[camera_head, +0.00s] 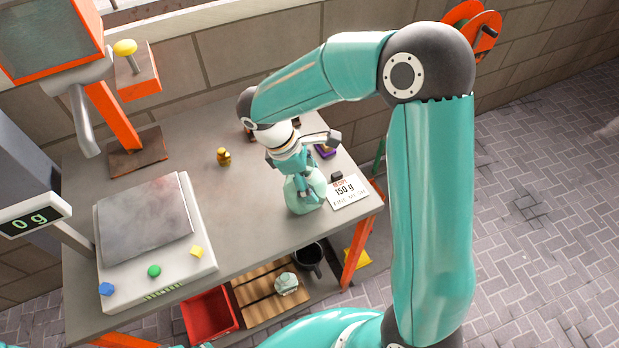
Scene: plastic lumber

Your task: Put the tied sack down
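The tied sack (305,200) is pale green and stands roughly upright at the front right of the grey table, left of the recipe card. Its base looks to be at the tabletop; I cannot tell whether it rests there or hangs just above. My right gripper (303,184) points down over it and looks shut on its top. The fingers and wrist hide the sack's neck. My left gripper is not in view.
A scale (150,225) fills the table's left, its display (32,219) reading 0 g. A recipe card (348,192) marked 150 g stands close right of the sack. A brass weight (223,157) stands behind. Below are a red bin (207,313), a slatted pallet (252,290) with another pale sack (286,283), and a dark mug (309,259).

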